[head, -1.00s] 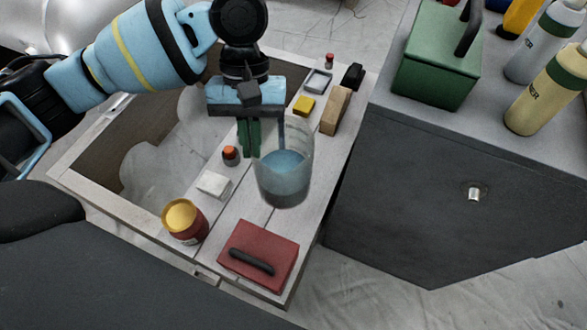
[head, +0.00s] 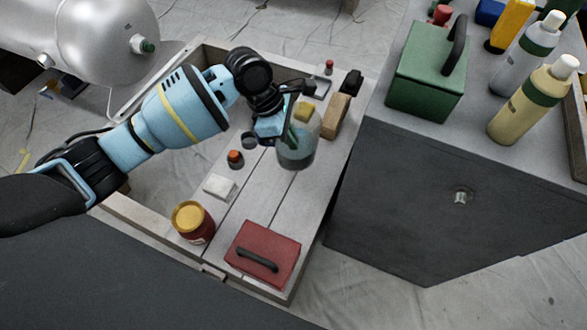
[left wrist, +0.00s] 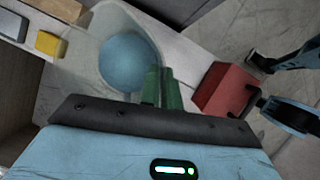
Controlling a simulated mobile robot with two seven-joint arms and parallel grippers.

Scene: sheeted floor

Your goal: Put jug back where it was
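The jug (head: 298,157) is clear, with bluish liquid in its lower part. In the head view it is over the far half of the pale plank top; I cannot tell whether its base touches the wood. My left gripper (head: 292,134) reaches it from the left, with its green fingers close together at the jug's wall. In the left wrist view the jug (left wrist: 128,62) stands just beyond the fingers (left wrist: 163,88), which look shut on its side. The exact grip is partly hidden.
On the planks are a red case (head: 263,252), a yellow-lidded jar (head: 192,222), a white block (head: 219,187), an orange-capped bottle (head: 235,159) and a wooden block (head: 336,116) close beside the jug. A dark cabinet (head: 430,200) carries a green box (head: 428,85) and bottles.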

